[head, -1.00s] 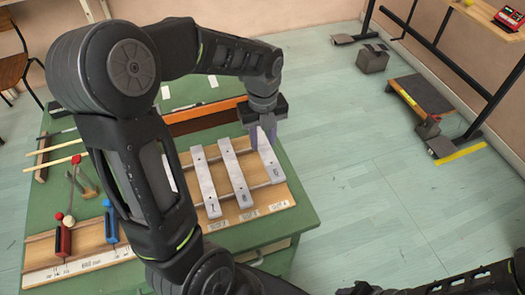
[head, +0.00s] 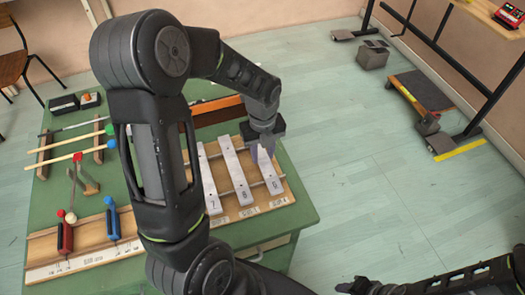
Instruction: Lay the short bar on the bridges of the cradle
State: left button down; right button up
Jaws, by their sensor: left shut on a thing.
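The short bar (head: 267,178) is a pale metal bar with a number at its near end. It is the rightmost of three bars over the cradle (head: 287,190), a wooden board with two thin cross rails as bridges. My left gripper (head: 263,149) is shut on the far end of this bar. The bar lies across the line of the rails; whether it rests on them or hangs just above, I cannot tell. Its far end is partly hidden by the fingers. My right gripper (head: 366,286) shows dark at the bottom edge, and its jaws are unclear.
Two longer pale bars (head: 236,172) lie left of the short bar, one partly behind my arm. Red (head: 66,237) and blue (head: 112,220) handled tools stand on a wooden rack at the left. Open floor lies to the right.

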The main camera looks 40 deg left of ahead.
aim_at(262, 157)
pick_arm(q)
jog(key=shift+f, duration=0.15)
jog(key=c, duration=1)
grip_release()
notch_tip(262, 157, up, 8)
jog(key=shift+a+f+b, duration=0.1)
jog(key=shift+b, duration=0.55)
